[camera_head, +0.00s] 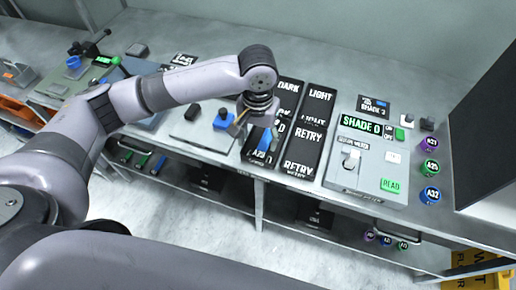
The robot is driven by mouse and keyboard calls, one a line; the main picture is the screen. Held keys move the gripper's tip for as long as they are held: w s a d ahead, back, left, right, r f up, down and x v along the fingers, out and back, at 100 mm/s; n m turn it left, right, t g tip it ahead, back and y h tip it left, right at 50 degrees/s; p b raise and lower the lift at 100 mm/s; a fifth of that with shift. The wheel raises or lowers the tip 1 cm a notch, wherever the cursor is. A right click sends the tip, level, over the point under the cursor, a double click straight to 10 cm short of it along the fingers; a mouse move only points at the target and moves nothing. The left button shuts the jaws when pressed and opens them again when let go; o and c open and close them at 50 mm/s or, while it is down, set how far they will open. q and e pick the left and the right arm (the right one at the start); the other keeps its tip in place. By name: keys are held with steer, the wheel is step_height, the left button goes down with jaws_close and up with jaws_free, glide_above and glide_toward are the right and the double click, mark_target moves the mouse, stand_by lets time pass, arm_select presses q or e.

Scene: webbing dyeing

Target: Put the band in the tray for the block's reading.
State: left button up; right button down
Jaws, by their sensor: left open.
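My left gripper (246,122) hangs above the near left tray, open. A blue band (265,141) with a small dark tag stands just below and beside its fingers; I cannot tell whether they touch. Four dark labelled trays stand together: DARK (288,92) and LIGHT (319,100) at the back, and in front a RETRY tray (304,145) on the right and another, its label mostly hidden, on the left. The grey meter block (366,172) is to their right; its display (361,124) appears to read SHADE 0. My right gripper is not in view.
A green READ button (390,185) sits on the block. Purple, green and blue numbered spools (430,195) line the right side, beside a large dark panel (490,130). A grey box (195,127) with black and blue knobs is left of the trays. A lower shelf runs underneath.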

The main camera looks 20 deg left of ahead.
arm_select(q)
step_height(320, 180, up, 7)
steer(key=shift+b, duration=0.3)
stand_by(0.4)
